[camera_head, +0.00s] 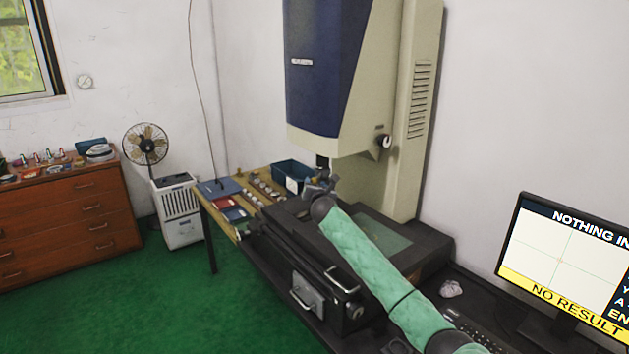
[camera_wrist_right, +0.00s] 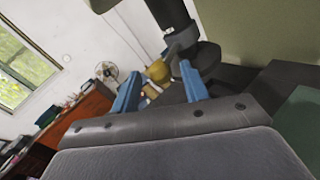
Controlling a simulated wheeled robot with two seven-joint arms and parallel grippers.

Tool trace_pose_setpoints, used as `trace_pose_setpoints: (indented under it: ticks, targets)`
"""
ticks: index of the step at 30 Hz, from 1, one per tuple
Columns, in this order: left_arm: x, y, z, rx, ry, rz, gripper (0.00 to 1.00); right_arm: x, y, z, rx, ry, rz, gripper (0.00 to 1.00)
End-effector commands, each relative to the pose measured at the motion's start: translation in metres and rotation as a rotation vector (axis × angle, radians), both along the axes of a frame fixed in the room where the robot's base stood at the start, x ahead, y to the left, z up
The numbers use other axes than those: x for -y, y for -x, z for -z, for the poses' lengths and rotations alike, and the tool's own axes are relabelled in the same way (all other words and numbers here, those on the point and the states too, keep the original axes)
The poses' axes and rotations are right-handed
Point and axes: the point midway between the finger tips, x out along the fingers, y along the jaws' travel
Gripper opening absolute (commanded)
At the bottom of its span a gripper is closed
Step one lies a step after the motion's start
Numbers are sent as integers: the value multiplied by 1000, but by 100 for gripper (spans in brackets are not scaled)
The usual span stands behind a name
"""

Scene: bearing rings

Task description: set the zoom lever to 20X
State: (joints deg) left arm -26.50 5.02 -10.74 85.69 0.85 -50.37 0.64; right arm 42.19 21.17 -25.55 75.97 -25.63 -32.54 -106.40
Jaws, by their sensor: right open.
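The zoom lever, with a brass-coloured knob (camera_wrist_right: 158,71), stands out from a grey collar on the dark lens tube (camera_wrist_right: 170,14) in the right wrist view. My right gripper (camera_wrist_right: 160,72) is open, and its two blue fingers show on either side of the knob in the picture. I cannot tell whether either finger touches it. In the head view my right gripper (camera_head: 318,187) is small, just below the lens tube (camera_head: 322,161) of the tall blue and beige machine (camera_head: 328,70). The magnification marks cannot be read. My left gripper is not in view.
The machine's dark stage (camera_head: 410,228) lies below and right of the gripper. A blue bin (camera_head: 290,172) and small parts stand on the wooden table (camera_head: 208,205) behind. A monitor (camera_head: 560,250) at right reads "NO RESULT".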

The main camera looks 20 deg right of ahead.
Motion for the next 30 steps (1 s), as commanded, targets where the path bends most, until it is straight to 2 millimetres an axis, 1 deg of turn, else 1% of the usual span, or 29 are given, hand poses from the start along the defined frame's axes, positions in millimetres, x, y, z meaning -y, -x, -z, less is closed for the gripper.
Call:
trace_pose_setpoints:
  ticks: [3,9,19,20,21,26,27,30]
  targets:
    - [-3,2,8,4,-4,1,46,2,-14,-1,-1,-2,1,45]
    - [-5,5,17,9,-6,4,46,4,-27,1,-2,-1,-1,45]
    - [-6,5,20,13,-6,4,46,4,-30,1,0,-1,-1,45]
    - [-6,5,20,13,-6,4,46,4,-30,1,0,-1,-1,43]
    - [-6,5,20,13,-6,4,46,4,-30,1,0,-1,-1,35]
    - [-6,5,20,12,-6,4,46,4,-29,1,0,-1,-1,4]
    - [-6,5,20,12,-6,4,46,4,-29,1,0,-1,-1,0]
    - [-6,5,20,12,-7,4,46,4,-30,1,0,-1,-1,0]
